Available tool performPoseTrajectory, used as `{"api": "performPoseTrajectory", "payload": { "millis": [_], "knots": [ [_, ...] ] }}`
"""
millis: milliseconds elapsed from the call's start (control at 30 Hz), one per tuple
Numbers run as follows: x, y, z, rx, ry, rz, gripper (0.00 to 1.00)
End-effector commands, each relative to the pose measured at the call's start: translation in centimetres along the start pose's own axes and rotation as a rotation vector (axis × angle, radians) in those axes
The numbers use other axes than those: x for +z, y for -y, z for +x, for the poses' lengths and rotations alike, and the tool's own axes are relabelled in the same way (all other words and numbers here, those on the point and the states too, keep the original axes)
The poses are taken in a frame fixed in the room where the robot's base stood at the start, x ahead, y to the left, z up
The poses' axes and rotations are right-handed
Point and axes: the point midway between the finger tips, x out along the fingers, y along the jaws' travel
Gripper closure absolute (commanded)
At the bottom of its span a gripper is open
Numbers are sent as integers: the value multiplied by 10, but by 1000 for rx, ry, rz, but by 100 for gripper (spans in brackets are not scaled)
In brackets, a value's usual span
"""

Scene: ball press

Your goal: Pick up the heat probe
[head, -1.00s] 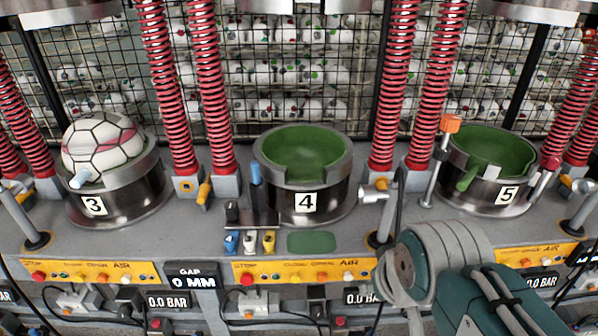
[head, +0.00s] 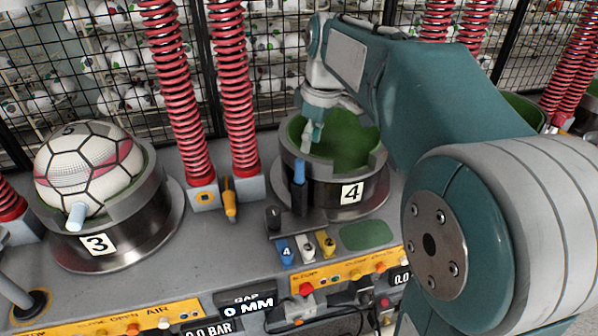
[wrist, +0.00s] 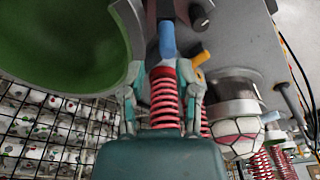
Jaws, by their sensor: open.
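A blue-handled tool (head: 299,173), which looks like the heat probe, stands upright in a small holder in front of press cup 4. Its lower part is hard to make out. My gripper (head: 312,132) is open above cup 4, close behind and above the blue handle. In the wrist view my gripper (wrist: 166,82) has its fingers spread, with nothing between them. The blue handle (wrist: 167,40) shows just beyond the fingertips, roughly midway between them, apparently not touched.
Cup 4 (head: 372,160) has an empty green lining. Cup 3 (head: 160,190) holds a patterned ball (head: 90,165). A yellow-handled tool (head: 229,200) and red springs (head: 235,100) stand left of the holder. Numbered small pieces (head: 308,246) sit at its front. My arm covers the right side.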

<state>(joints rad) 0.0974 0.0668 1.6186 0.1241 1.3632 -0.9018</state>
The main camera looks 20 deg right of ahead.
Motion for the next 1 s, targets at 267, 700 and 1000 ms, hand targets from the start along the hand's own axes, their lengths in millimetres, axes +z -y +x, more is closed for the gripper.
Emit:
{"api": "performPoseTrajectory", "payload": {
  "millis": [267, 700, 1000],
  "knots": [
    [-6, 6, 35, 3, 5, -3, 59],
    [-7, 6, 86, 3, 3, -2, 59],
    [-8, 7, 86, 5, 4, -1, 100]
  ]
}}
